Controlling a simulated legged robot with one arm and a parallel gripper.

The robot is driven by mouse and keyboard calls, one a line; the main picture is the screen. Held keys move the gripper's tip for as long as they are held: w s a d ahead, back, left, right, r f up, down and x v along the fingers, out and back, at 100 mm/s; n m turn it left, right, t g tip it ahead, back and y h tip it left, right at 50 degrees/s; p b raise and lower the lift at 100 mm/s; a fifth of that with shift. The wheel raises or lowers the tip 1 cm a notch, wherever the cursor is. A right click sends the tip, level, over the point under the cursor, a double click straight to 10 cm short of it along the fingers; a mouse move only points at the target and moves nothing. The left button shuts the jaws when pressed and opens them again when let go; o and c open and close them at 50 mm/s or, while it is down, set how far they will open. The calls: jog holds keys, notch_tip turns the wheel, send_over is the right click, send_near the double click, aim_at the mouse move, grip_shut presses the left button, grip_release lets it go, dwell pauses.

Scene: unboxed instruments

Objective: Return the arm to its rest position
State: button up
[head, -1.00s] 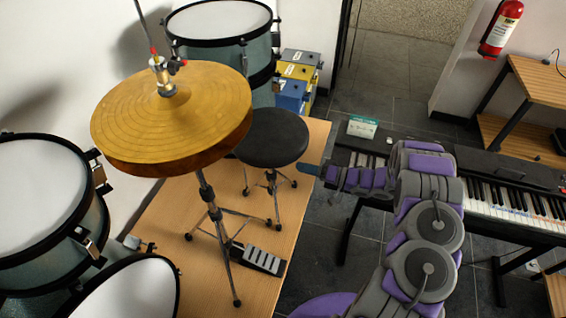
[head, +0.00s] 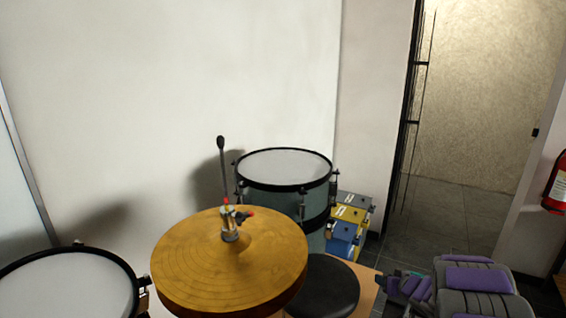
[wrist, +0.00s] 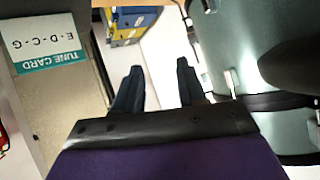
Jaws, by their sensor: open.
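A tune card (wrist: 43,42) reading E-D-C-G is at the upper left of the wrist view, apart from the fingers. The rest of the arm is cut off by the bottom edge of the head view.
A gold cymbal (head: 230,262), a drum (head: 287,170) and a black stool (head: 325,288) stand left of my arm. Stacked boxes (head: 347,225) are behind. A fire extinguisher (head: 557,183) hangs at right. Open floor (head: 440,218) lies by the doorway.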

jog(key=s+d+r+m+g+h, duration=0.3)
jog(key=s+r+h, duration=0.4)
jog(key=s+r, duration=0.7)
jog(key=s+a+n+g+y, duration=0.1)
jog(key=s+a+g, duration=0.2)
jog(key=s+a, duration=0.4)
jog(key=s+a+n+g+y, duration=0.1)
jog(key=s+a, duration=0.6)
jog(key=s, duration=1)
jog(key=s+a+n+g+y, duration=0.1)
jog(key=s+a+g, duration=0.5)
jog(key=s, duration=0.7)
jog(key=shift+a+y, duration=0.8)
jog(key=shift+a, duration=0.3)
jog(key=shift+c, duration=0.4)
